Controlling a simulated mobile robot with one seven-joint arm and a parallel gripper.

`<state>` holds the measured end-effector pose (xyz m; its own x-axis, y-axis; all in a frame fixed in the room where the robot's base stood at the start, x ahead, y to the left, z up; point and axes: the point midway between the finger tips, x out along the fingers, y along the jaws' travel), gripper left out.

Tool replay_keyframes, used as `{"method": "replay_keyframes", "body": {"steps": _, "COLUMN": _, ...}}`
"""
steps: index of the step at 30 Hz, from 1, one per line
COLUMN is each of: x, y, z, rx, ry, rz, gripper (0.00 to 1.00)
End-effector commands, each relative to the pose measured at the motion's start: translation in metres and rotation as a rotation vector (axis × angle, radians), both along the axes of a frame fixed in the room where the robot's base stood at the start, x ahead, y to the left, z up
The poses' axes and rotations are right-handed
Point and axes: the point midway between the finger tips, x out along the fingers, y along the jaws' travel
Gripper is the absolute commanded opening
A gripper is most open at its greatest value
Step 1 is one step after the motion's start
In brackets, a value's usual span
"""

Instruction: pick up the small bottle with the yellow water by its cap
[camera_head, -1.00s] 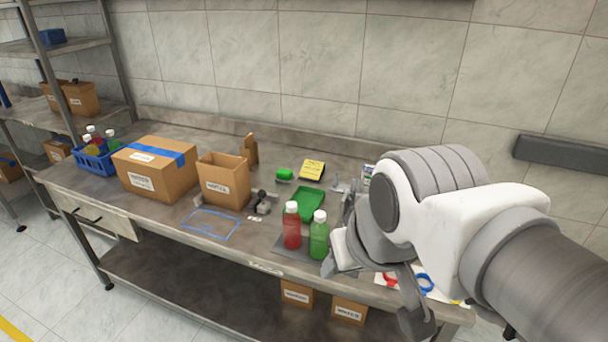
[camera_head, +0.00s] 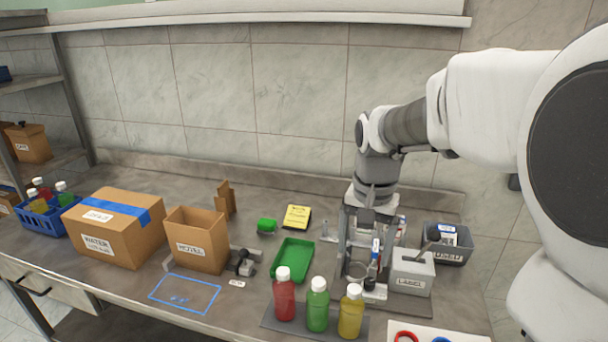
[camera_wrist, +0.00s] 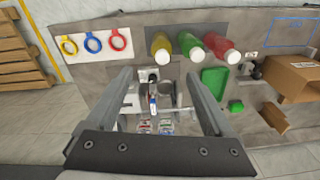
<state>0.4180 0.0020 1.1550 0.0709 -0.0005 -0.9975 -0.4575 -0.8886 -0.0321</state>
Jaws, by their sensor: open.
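A bottle with yellow water and a white cap (camera_head: 350,314) stands upright at the right end of a row of three on a dark mat (camera_head: 274,322). In the wrist view this yellow bottle (camera_wrist: 162,42) is beyond the fingertips, its cap facing the camera. Another yellow bottle (camera_head: 33,199) sits partly hidden among bottles in a blue crate (camera_head: 48,226) at far left. My gripper (camera_head: 361,262) is open, pointing down over the small fixture behind the mat, apart from the bottles. Its empty jaws also show in the wrist view (camera_wrist: 157,82).
A green bottle (camera_head: 317,309) and a red bottle (camera_head: 284,300) stand left of the yellow one. A grey labelled box (camera_head: 411,275) is beside my gripper. A green tray (camera_head: 292,260) lies behind the bottles. Cartons (camera_head: 122,236) stand left. Colored rings (camera_wrist: 93,42) lie in front.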

Motion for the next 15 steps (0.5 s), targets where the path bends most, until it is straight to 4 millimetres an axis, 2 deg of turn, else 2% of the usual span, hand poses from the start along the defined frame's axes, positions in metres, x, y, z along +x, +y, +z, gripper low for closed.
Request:
{"method": "replay_keyframes", "body": {"steps": 1, "x": 0.009, "y": 0.000, "z": -0.010, "rx": 0.001, "ry": 0.024, "rz": -0.019, "gripper": 0.87}}
{"method": "replay_keyframes", "body": {"steps": 6, "x": 0.024, "y": 0.001, "z": -0.026, "rx": 0.003, "ry": 0.064, "rz": -0.070, "gripper": 0.87}}
{"method": "replay_keyframes", "body": {"steps": 11, "x": 0.028, "y": 0.000, "z": -0.042, "rx": 0.003, "ry": 0.077, "rz": -0.084, "gripper": 0.87}}
{"method": "replay_keyframes", "body": {"steps": 15, "x": 0.027, "y": 0.000, "z": -0.071, "rx": 0.003, "ry": 0.079, "rz": -0.084, "gripper": 0.87}}
